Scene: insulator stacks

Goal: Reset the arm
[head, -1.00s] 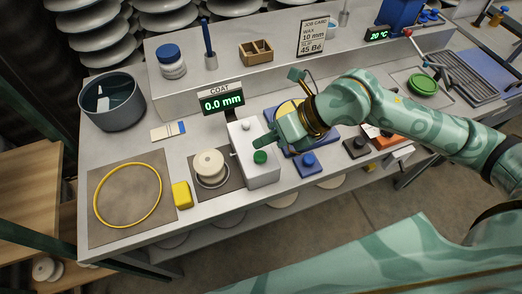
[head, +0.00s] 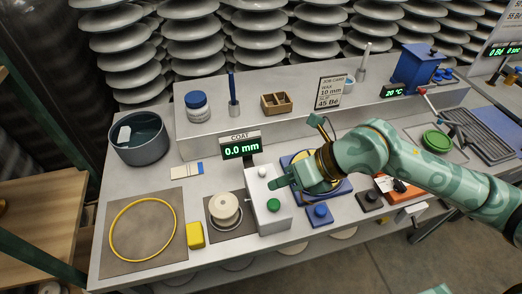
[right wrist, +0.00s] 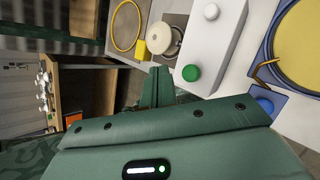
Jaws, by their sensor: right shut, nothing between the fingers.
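My right arm comes in from the right in the head view. Its green gripper (head: 278,186) is shut and empty, over the white box (head: 268,220) of the coat gauge, between the white knob (head: 262,172) and the green button (head: 273,204). In the right wrist view the shut fingers (right wrist: 156,88) show, with the green button (right wrist: 191,73) to their right. I cannot tell whether the fingers touch the box. The coat display (head: 241,148) reads 0.0 mm. My left gripper is not in view.
A white insulator piece (head: 225,207) sits left of the box, beside a yellow block (head: 195,235). A yellow ring (head: 143,229) lies on a brown mat. A dark pot (head: 138,147) stands back left. A blue-framed yellow disc (head: 301,163) lies under my right forearm. Insulator stacks fill the background.

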